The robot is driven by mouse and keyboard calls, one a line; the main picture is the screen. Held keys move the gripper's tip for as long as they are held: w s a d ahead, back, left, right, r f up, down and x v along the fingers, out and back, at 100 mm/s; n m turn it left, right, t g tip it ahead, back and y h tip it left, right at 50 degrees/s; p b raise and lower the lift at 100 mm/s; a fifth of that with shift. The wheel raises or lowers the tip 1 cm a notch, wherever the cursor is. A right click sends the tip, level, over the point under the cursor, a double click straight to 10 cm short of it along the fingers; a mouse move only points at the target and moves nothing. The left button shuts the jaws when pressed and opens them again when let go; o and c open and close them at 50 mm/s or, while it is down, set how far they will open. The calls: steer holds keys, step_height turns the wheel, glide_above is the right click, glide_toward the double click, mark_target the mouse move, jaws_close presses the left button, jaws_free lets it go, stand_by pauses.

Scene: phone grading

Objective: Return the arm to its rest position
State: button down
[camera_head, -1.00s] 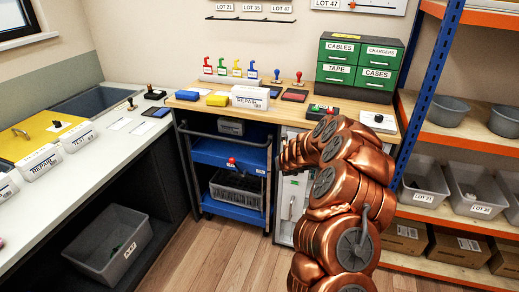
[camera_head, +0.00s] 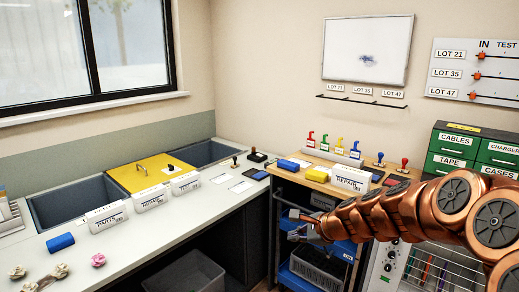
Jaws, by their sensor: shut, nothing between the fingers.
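My copper-coloured arm (camera_head: 400,212) reaches in from the right edge of the head view. It lies roughly level, in front of the wooden bench and the blue cart. My gripper (camera_head: 292,226) is at its left end, with small dark grey fingers pointing left. It is shut and empty, in the air before the cart's upper part. The arm hides part of the bench front and the cart.
A pale counter (camera_head: 150,240) on the left holds white bin labels, a blue block (camera_head: 60,243) and small flower-like pieces. The wooden bench (camera_head: 315,174) carries stamps and boxes. Green drawers (camera_head: 475,150) stand at right. A grey bin (camera_head: 190,275) sits below the counter.

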steer(key=s+a+r+n+g+h+p, duration=0.1)
steer(key=s+a+n+g, duration=0.1)
steer(key=s+n, duration=0.5)
steer(key=s+a+n+g, duration=0.2)
steer(key=s+n+g, duration=0.1)
steer(key=s, duration=0.9)
steer(key=s+d+n+g+h, duration=0.2)
steer(key=s+d+n, duration=0.2)
steer(key=s, duration=0.7)
steer(key=s+d+f+n+g+h+p, duration=0.1)
steer(key=s+d+n+g+h, duration=0.1)
steer(key=s+d, duration=0.6)
steer(key=s+n+h, duration=0.1)
steer(key=s+n, duration=0.1)
steer(key=s, duration=0.2)
steer(key=shift+h+p, duration=0.3)
